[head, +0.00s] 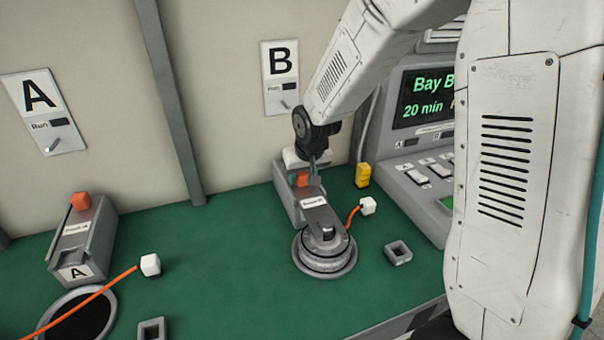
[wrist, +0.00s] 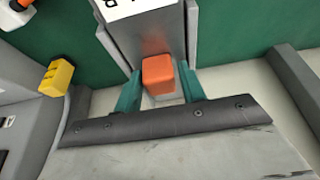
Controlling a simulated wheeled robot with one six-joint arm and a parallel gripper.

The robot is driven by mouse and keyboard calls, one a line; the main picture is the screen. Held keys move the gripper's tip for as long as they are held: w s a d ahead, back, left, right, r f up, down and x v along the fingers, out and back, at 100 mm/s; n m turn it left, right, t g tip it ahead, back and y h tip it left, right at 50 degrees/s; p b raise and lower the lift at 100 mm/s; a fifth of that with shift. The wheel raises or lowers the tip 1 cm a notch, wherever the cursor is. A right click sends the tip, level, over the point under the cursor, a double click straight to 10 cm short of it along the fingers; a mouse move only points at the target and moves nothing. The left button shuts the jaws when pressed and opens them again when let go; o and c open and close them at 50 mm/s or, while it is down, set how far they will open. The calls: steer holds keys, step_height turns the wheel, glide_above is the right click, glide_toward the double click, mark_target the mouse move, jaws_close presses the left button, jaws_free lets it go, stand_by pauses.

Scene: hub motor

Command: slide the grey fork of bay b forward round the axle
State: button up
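The grey fork of bay B (head: 319,219) lies in its grey holder (head: 283,206) and reaches out toward the viewer. Its front end is at the round metal hub with the axle (head: 327,232); I cannot tell how far its prongs pass round the axle. Its orange knob (wrist: 158,75) stands between the two teal fingers of my gripper (wrist: 160,82) in the wrist view. The fingers appear shut on the knob from both sides. In the head view my gripper (head: 309,173) is over the holder and partly hides the knob.
A white plug (head: 368,205) on an orange cable and a grey square socket (head: 397,253) are right of the hub. A yellow block (head: 362,175) stands near the console (head: 425,150). Bay A's fork (head: 75,236) is at the left.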

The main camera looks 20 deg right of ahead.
steer(key=v, duration=0.7)
steer(key=shift+s+r, duration=0.2)
steer(key=shift+r, duration=0.15)
steer(key=shift+g, duration=0.9)
steer(key=s, duration=0.2)
steer(key=s+f, duration=0.1)
steer(key=s, duration=0.1)
steer(key=shift+s+d+f, duration=0.15)
steer(key=shift+s+d, duration=0.05)
steer(key=s+d+r, duration=0.1)
steer(key=s+r, duration=0.2)
steer(key=s, duration=0.5)
steer(key=s+r, duration=0.4)
steer(key=s, duration=0.5)
steer(key=s+d+r+g, duration=0.1)
steer(key=s+r, duration=0.3)
steer(key=s, duration=0.4)
steer(key=shift+s+d, duration=0.3)
steer(key=shift+s, duration=0.05)
